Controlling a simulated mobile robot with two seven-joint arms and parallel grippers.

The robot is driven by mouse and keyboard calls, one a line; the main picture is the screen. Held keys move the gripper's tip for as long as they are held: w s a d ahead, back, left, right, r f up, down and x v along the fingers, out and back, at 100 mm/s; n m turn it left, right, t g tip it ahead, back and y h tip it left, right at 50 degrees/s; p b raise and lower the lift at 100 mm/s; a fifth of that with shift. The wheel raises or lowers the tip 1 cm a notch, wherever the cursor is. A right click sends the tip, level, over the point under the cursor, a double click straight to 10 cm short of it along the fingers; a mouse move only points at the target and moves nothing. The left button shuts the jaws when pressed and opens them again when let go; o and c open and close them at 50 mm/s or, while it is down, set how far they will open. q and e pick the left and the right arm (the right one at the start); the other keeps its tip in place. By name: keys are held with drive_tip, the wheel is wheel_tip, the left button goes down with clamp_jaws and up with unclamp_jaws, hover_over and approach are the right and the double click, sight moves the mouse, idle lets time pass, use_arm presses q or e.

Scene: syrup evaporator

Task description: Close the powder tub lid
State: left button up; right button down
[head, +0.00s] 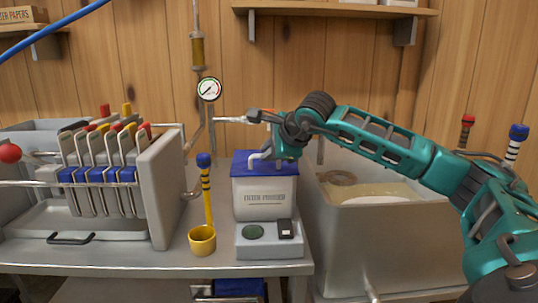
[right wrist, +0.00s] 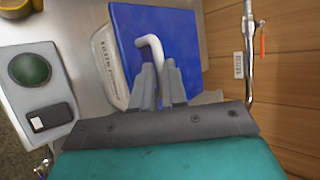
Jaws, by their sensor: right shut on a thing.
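The powder tub (head: 265,205) is a pale grey box with a printed label, standing on the metal bench in the head view. Its blue lid (head: 241,163) lies over the top, and I cannot tell whether it is fully seated. In the right wrist view the lid (right wrist: 185,40) fills the upper middle, with the tub's labelled side (right wrist: 108,68) along its left edge. My right gripper (right wrist: 159,70) is shut on the lid's white bent handle (right wrist: 155,45). In the head view the right gripper (head: 270,152) reaches the lid from the right. My left gripper is out of view.
A grey unit with a green disc (head: 255,232) stands just in front of the tub. A yellow cup (head: 202,240) with an upright dipper is to its left. A filter press (head: 110,180) stands farther left, and a large metal basin (head: 385,225) is at right.

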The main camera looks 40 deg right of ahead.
sight(262, 170)
drive_tip(key=shift+s+a+f+g, duration=0.15)
drive_tip(key=shift+a+f+g, duration=0.1)
drive_tip(key=shift+f, duration=0.5)
drive_tip(key=shift+s+a+f+g, duration=0.15)
drive_tip(key=shift+a+f, duration=0.1)
drive_tip(key=shift+f, duration=0.45)
drive_tip(key=c, duration=1.4)
unclamp_jaws()
drive_tip(key=shift+c, duration=0.2)
drive_tip(key=shift+s+r, duration=0.35)
drive_tip(key=shift+r, duration=0.1)
drive_tip(key=v, duration=1.2)
drive_tip(key=shift+d+r+t, duration=0.25)
drive_tip(key=shift+r+t, duration=0.05)
drive_tip(key=shift+r, duration=0.2)
drive_tip(key=shift+s, duration=0.15)
